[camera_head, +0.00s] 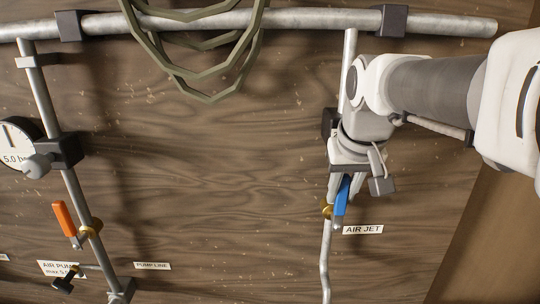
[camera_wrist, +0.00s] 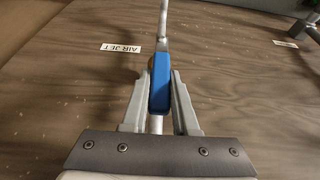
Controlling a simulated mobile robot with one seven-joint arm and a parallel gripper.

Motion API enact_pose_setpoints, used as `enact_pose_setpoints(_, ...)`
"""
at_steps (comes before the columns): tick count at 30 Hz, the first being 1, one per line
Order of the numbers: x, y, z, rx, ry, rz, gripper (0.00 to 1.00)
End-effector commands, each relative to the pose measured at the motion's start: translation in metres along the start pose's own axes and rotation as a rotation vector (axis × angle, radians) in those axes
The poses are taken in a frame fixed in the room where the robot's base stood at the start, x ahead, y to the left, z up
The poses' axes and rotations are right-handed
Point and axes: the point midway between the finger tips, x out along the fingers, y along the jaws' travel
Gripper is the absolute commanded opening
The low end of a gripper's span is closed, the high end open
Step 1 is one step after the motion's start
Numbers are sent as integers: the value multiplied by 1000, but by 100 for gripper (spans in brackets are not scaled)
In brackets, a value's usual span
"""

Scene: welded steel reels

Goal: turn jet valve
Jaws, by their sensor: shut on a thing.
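The jet valve has a blue lever handle (camera_head: 342,195) on a thin vertical metal pipe (camera_head: 326,262), beside the "AIR JET" label (camera_head: 362,229). The handle stands almost in line with the pipe, leaning slightly. A brass-coloured valve body (camera_head: 327,211) shows at its lower left. My gripper (camera_head: 341,184) reaches down from above and is shut on the blue handle. In the wrist view the blue handle (camera_wrist: 160,88) sits between the two grey fingers (camera_wrist: 159,95), one on each side. The fingers hide part of the handle's sides.
An orange-handled valve (camera_head: 64,219) sits on another pipe at left, near a pressure gauge (camera_head: 15,145) and the "AIR PUMP" label (camera_head: 58,268). A green hose (camera_head: 205,98) hangs from the top pipe (camera_head: 290,19).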

Motion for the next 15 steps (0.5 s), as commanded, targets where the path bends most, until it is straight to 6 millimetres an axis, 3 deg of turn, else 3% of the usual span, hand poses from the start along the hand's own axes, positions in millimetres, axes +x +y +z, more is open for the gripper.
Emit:
enact_pose_setpoints(11,1,0,1,-6,-3,6,0)
enact_pose_setpoints(12,1,0,1,-6,-3,5,35)
enact_pose_setpoints(15,1,0,1,-5,-3,5,53)
